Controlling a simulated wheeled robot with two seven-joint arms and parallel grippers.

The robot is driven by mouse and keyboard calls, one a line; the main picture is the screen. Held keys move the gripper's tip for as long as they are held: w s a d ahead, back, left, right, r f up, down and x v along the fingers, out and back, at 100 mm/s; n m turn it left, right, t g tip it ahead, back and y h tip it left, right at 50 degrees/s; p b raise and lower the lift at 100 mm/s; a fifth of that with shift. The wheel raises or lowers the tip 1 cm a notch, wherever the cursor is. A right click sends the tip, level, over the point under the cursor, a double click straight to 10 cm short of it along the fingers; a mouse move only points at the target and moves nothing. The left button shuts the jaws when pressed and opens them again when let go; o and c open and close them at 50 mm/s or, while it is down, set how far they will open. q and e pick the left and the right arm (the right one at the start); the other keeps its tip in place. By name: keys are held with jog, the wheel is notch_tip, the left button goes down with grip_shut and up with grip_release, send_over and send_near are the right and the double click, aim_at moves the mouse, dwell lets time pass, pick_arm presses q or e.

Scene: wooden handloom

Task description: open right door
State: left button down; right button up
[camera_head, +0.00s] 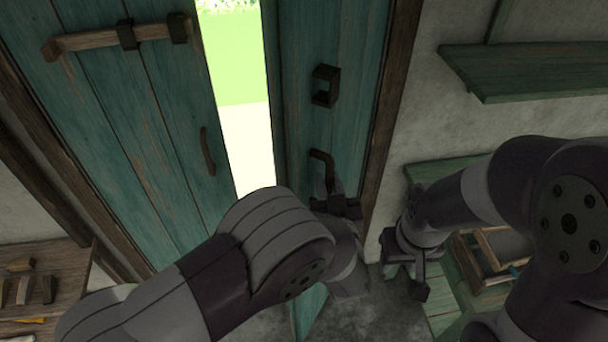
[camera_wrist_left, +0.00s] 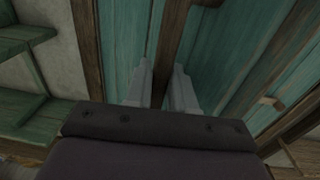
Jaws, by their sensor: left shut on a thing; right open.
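The right door (camera_head: 340,130) is teal wood and stands ajar, with a bright gap between it and the left door (camera_head: 150,130). My left gripper (camera_head: 330,196) is at the dark handle (camera_head: 321,165) of the right door and is shut on it. In the left wrist view the two grey fingers (camera_wrist_left: 163,88) sit on either side of the dark handle bar (camera_wrist_left: 172,45). The lower part of the handle is hidden by the gripper. My right gripper (camera_head: 418,280) is open and empty, to the right of the door, near the green bench.
A wooden bar (camera_head: 100,38) sits in brackets on the left door. An empty bracket (camera_head: 325,86) is on the right door. A green shelf (camera_head: 530,70) is on the right wall. A wooden tray (camera_head: 480,262) lies on the green bench (camera_head: 440,172). A wooden table (camera_head: 70,275) is at lower left.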

pick_arm(q)
jog(key=shift+s+d+r, duration=0.1)
jog(key=shift+s+d, duration=0.15)
jog(key=shift+d, duration=0.55)
jog(key=c, duration=1.1)
grip_release()
jog(key=shift+w, duration=0.15)
